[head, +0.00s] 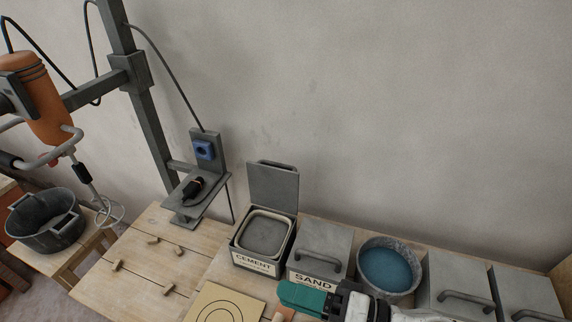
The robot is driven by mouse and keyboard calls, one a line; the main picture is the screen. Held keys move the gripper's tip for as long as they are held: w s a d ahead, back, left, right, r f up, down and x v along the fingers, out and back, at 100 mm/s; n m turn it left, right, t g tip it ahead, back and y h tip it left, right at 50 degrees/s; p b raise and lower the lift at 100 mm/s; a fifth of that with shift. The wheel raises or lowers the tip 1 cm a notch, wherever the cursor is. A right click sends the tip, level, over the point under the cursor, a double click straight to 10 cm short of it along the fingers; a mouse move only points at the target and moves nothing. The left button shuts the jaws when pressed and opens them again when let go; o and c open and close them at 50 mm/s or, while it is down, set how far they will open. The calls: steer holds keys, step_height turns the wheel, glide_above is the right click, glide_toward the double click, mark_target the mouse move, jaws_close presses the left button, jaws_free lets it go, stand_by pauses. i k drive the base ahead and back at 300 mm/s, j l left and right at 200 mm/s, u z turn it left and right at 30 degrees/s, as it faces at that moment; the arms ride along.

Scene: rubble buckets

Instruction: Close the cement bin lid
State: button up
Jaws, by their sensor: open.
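The cement bin (260,267) stands at the back of the workbench, with a CEMENT label on its front. Its grey lid (272,186) is open and stands upright at the back of the bin, near the wall. A pale-rimmed inner container in the bin holds grey cement (263,233). My gripper (290,296) is at the bottom of the head view, with green fingers pointing left. It is open, in front of the sand bin and to the right of the cement bin's front. The gap between its fingers is hard to see from here.
The sand bin (320,247) with a handled shut lid stands right beside the cement bin. A bucket of blue liquid (387,266) and more handled lids (455,285) follow to the right. A circle-marked board (225,305) lies in front. A mixer stand (145,110) rises at left.

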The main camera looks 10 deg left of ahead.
mark_target(273, 185)
steer(key=i, duration=1.35)
